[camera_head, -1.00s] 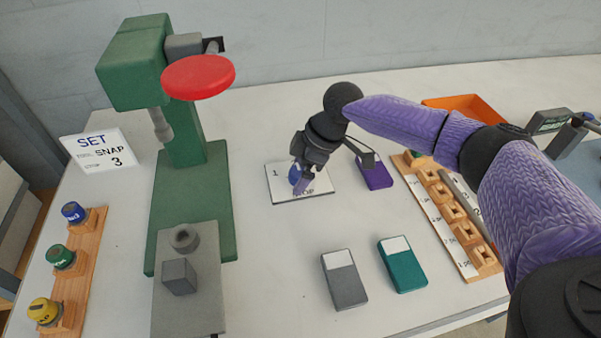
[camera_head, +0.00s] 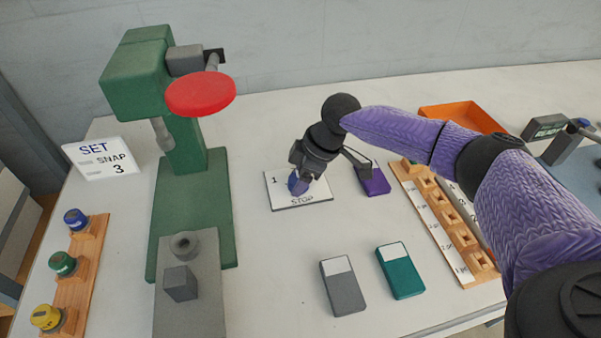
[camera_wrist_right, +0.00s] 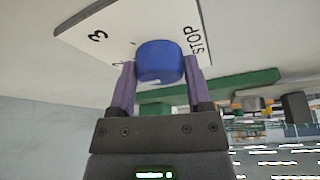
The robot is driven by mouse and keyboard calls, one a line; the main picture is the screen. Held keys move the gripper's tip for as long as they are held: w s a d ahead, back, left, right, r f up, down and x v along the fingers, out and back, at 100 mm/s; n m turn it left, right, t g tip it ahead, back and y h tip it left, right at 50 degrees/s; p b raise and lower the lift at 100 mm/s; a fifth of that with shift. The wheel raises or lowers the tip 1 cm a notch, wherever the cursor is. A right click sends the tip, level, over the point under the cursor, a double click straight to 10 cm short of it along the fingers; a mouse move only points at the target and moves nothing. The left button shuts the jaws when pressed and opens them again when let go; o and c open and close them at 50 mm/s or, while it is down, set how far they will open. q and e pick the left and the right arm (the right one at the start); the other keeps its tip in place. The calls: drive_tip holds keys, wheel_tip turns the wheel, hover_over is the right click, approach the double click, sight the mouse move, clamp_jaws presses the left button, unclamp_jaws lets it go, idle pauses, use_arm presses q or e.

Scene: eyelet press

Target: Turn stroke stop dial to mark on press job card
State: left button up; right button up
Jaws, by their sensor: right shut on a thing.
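The stroke stop dial is a blue knob (camera_wrist_right: 160,62) on a white plate (camera_head: 318,200) lettered STOP, with a 1 at its left corner in the head view. A 3 shows on the same plate in the right wrist view. My right gripper (camera_head: 300,182) reaches down over the plate and is shut on the blue knob; its two purple fingers (camera_wrist_right: 160,85) stand on either side of it in the wrist view. The job card (camera_head: 99,158) reads SET, SNAP, 3 and stands left of the green press (camera_head: 187,215). The dial's pointer is hidden. My left gripper is not in view.
The press has a red round top (camera_head: 201,94). A purple box (camera_head: 376,182), a grey box (camera_head: 343,286) and a teal box (camera_head: 401,270) lie near the plate. Wooden racks stand left (camera_head: 85,270) and right (camera_head: 443,222). An orange tray (camera_head: 462,117) is behind.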

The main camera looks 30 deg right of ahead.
drive_tip(key=m+p, duration=0.1)
drive_tip(key=p, duration=0.1)
drive_tip(key=r+m+h+p, duration=0.1)
drive_tip(key=p, duration=0.2)
drive_tip(key=shift+s+a+m+t, duration=0.1)
drive_tip(key=shift+m+t, duration=0.3)
drive_tip(key=m+t+h+p, duration=0.1)
drive_tip(key=m+p, duration=0.3)
drive_tip(key=p, duration=0.2)
drive_tip(key=shift+f, duration=0.2)
drive_tip(key=m+h+p, duration=0.1)
drive_tip(key=m, duration=0.1)
drive_tip(key=m+p, duration=0.2)
drive_tip(key=shift+a+f+h, duration=0.1)
drive_tip(key=shift+f+h, duration=0.1)
drive_tip(key=shift+h, duration=0.2)
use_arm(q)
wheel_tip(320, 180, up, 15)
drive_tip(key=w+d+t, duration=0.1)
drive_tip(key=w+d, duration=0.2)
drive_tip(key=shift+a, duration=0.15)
use_arm(e)
drive_tip(key=shift+f+m, duration=0.1)
drive_tip(key=shift+m, duration=0.2)
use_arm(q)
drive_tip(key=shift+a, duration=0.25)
